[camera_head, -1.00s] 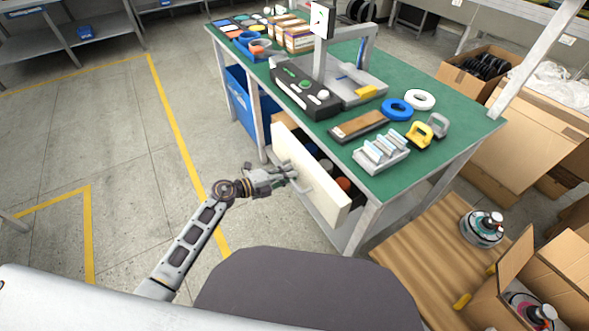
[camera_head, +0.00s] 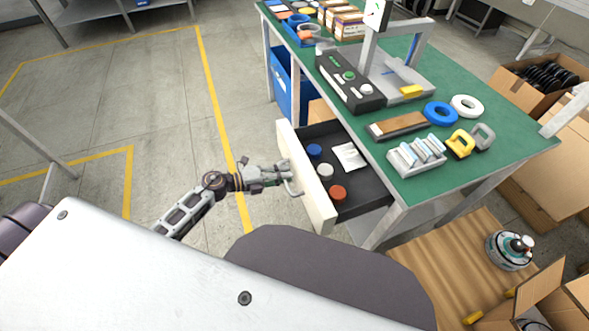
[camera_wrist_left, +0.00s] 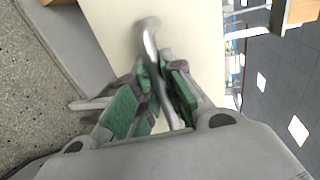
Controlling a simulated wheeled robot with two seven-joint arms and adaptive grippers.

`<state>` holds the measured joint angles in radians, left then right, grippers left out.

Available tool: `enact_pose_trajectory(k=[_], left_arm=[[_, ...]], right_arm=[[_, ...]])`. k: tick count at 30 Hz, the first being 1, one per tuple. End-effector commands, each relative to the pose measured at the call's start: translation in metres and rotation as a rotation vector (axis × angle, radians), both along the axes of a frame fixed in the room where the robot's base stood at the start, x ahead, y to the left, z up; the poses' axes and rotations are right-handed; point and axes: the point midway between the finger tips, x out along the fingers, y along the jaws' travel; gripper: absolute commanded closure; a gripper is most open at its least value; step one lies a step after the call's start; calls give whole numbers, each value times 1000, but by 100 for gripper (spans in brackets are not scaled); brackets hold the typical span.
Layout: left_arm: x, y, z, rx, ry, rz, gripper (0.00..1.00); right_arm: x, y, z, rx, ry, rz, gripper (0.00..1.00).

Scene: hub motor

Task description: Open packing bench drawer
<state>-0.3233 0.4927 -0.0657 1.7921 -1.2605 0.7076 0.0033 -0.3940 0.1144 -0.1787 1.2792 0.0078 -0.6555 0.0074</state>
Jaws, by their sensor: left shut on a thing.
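The packing bench drawer (camera_head: 303,180) has a cream front and stands pulled out from under the green-topped bench (camera_head: 470,165). Its dark inside shows a blue round item (camera_head: 314,151), a whitish one (camera_head: 325,171), a red-orange one (camera_head: 338,192) and a white paper (camera_head: 349,156). My left gripper (camera_head: 285,174) is at the drawer front, shut on the metal handle (camera_head: 294,188). In the left wrist view the handle (camera_wrist_left: 150,45) runs between the green-padded fingers (camera_wrist_left: 160,100), in front of the cream panel (camera_wrist_left: 185,30). My right gripper is not in view.
A scale with a post (camera_head: 372,45), tape rolls (camera_head: 441,113) and a grey tray (camera_head: 416,157) stand on the bench. A blue bin (camera_head: 288,88) is below it. Open cardboard boxes (camera_head: 545,88) are at the right. The floor left of the drawer is clear.

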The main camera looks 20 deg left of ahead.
Motion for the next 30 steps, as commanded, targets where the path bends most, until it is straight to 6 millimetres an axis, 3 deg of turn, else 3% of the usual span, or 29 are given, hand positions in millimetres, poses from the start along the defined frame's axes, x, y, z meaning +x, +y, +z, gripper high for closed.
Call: enact_pose_trajectory(k=[7,20,21,25,30], left_arm=[[-13,15,-1,1,2,0,100],[-15,17,-1,1,1,0,100],[-14,17,-1,1,1,0,85],[-14,17,-1,1,1,0,68],[-14,17,0,0,0,0,66]], right_arm=[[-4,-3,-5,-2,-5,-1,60],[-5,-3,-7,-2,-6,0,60],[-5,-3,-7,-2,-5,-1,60],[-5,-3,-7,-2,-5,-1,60],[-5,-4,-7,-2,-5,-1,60]])
